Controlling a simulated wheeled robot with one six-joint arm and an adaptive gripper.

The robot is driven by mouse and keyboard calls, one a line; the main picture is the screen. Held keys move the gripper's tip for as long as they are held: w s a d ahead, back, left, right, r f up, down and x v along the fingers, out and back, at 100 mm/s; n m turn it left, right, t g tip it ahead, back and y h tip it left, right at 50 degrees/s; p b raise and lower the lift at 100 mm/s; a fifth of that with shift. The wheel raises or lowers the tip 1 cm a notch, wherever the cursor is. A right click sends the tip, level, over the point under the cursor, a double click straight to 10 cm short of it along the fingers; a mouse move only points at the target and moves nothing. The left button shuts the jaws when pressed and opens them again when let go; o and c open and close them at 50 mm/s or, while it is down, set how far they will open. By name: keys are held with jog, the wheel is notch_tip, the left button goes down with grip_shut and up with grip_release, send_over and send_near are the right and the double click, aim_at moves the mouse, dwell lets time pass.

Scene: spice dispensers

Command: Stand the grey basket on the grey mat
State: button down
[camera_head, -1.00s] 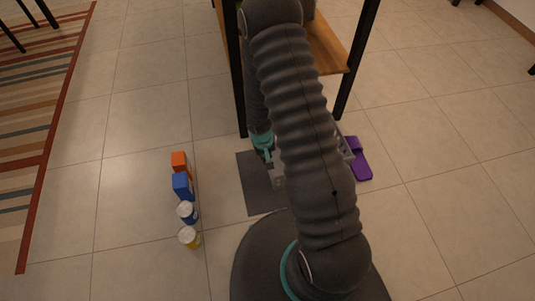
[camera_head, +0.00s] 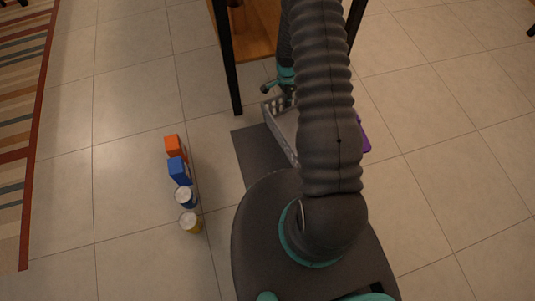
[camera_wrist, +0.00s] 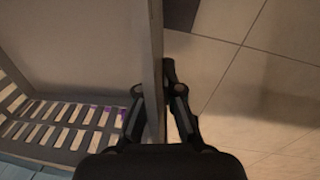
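The grey basket (camera_head: 281,137) shows in the head view to the left of my arm, which hides its right part. It overlaps the right side of the grey mat (camera_head: 249,153) in the picture; I cannot tell whether it touches the mat or hangs above it. My gripper (camera_head: 283,87) is at the basket's far end. In the wrist view, the fingers of my gripper (camera_wrist: 158,90) are on both sides of a basket wall (camera_wrist: 152,50) and look closed on it. The slotted side of the basket (camera_wrist: 65,122) is at the lower left there.
A purple thing (camera_head: 365,138) is partly behind my arm. A table leg (camera_head: 227,65) stands beyond the mat.

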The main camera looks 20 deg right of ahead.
jog(key=shift+s+a+f+m, duration=0.1)
jog(key=shift+s+f+m, duration=0.15)
jog(key=shift+m, duration=0.3)
jog(key=shift+s+a+f+m, duration=0.1)
jog(key=shift+f+m, duration=0.2)
jog(key=shift+m, duration=0.25)
jog(key=shift+w+a+f, duration=0.1)
jog(key=shift+a+f, duration=0.1)
jog(key=shift+a, duration=0.1)
jog(key=shift+w+a+f, duration=0.6)
jog(key=shift+a+f, duration=1.1)
jog(key=shift+f, duration=0.05)
jog(key=shift+w+a+f, duration=0.6)
jog(key=shift+a+f, duration=1.15)
jog(key=shift+w+a+f, duration=0.6)
jog(key=shift+a+f, duration=1.1)
jog(key=shift+f, duration=0.25)
jog(key=c, duration=1.3)
grip_release()
jog(key=shift+r, duration=0.1)
